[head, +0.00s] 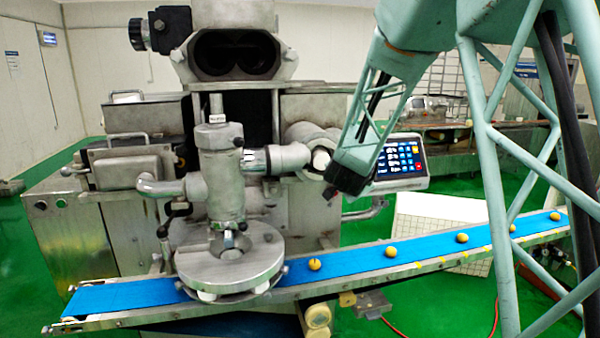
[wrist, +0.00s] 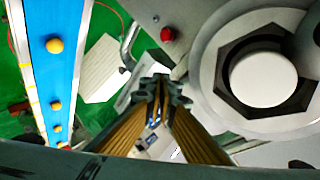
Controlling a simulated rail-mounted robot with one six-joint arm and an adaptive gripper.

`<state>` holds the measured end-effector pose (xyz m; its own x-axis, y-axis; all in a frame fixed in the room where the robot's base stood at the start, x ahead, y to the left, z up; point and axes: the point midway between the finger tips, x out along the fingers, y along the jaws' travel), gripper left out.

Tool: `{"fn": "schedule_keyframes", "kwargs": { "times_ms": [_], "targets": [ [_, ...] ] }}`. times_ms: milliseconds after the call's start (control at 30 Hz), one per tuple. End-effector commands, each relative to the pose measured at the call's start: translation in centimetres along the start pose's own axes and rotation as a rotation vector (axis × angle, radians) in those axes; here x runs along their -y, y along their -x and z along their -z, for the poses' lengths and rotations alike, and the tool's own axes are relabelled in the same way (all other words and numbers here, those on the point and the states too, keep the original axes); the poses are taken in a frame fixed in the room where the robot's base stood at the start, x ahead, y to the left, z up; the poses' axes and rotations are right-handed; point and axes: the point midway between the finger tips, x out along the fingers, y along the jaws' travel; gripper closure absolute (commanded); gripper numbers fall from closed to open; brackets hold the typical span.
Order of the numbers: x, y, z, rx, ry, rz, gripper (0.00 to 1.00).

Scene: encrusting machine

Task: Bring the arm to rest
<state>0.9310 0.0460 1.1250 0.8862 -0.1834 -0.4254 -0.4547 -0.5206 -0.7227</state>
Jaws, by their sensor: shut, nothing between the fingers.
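My gripper (wrist: 158,95) is shut and empty in the wrist view, its dark fingertips together and pointing up the picture. In the head view my gripper (head: 330,192) is a dark shape at the end of my arm, in front of the machine and left of the control screen. It appears above the conveyor belt, and its fingers are too small to read there. The encrusting machine (head: 225,175) stands at the left and middle. Its round metal part with a hexagonal opening (wrist: 225,60) is at the right of the wrist view.
A blue conveyor belt (head: 350,265) carries several round yellow dough balls (head: 392,252); the belt also shows at the left of the wrist view (wrist: 60,85). The lit control screen (head: 398,158) is close to my gripper. A red button (wrist: 168,34) is ahead of the fingertips.

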Motion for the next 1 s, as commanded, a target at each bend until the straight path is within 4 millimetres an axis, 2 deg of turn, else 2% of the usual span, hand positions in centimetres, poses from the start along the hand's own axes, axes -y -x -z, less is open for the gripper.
{"fn": "schedule_keyframes", "kwargs": {
  "times_ms": [133, 500, 1000],
  "targets": [
    [0.7, 2.7, 0.3, 0.050, 0.038, 0.004, 1.00],
    [0.9, 9.6, 0.4, 0.177, 0.153, 0.005, 1.00],
    [-1.0, 19.8, 0.3, 0.332, 0.327, -0.001, 1.00]
  ]
}}
